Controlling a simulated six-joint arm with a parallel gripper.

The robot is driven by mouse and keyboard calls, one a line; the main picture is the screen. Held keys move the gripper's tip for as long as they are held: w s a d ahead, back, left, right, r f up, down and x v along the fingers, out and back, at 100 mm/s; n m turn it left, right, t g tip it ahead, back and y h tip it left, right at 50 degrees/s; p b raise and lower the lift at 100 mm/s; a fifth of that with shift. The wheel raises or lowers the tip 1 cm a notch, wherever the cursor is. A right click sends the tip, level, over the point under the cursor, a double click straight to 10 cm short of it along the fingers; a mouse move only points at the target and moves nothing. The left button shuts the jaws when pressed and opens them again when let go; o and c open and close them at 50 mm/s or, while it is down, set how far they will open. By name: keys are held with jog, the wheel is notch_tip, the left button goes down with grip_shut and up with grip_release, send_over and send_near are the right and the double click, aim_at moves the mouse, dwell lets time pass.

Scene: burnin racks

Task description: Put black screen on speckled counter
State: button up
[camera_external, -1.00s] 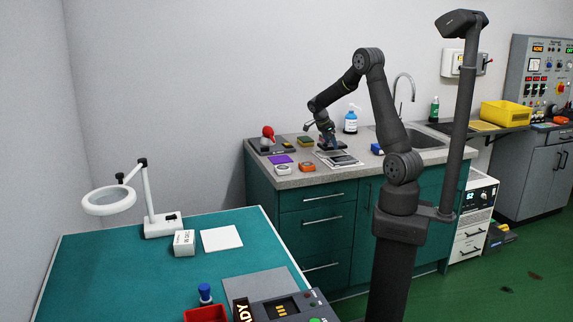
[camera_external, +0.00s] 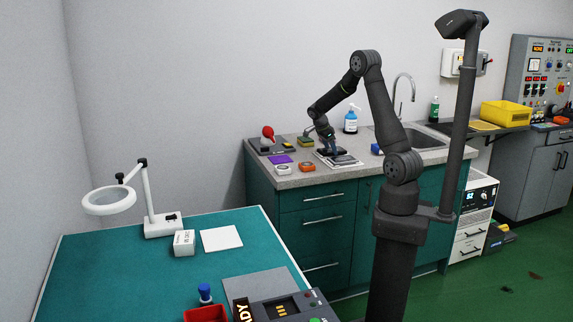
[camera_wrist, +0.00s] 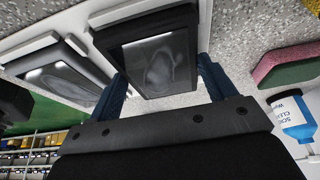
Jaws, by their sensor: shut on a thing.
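A black screen (camera_wrist: 155,60) with a grey glossy face sits between the two blue fingers of my gripper (camera_wrist: 163,72) in the wrist view. My gripper is shut on its sides. In the external view my gripper (camera_external: 331,151) is low over the speckled counter (camera_external: 292,181); the held screen is hard to make out there. The counter's grey speckled top (camera_wrist: 235,40) shows beside the screen in the wrist view. A white flat piece lies behind the screen's left edge. I cannot tell whether the screen touches it or the counter.
Another dark screen (camera_wrist: 58,75) lies left of the held one. A blue-labelled bottle (camera_external: 351,122), a green-and-pink sponge (camera_wrist: 287,62), a purple cloth (camera_external: 281,159) and an orange item (camera_external: 307,167) are around it. The counter's front edge is close.

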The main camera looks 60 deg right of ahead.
jog(key=shift+f, duration=0.25)
jog(key=o, duration=1.2)
jog(key=v, duration=1.7)
jog(key=shift+a+r, duration=0.1)
jog(key=shift+r, duration=0.1)
jog(key=x, duration=1.7)
jog(key=shift+f, duration=0.2)
jog(key=shift+r, duration=0.15)
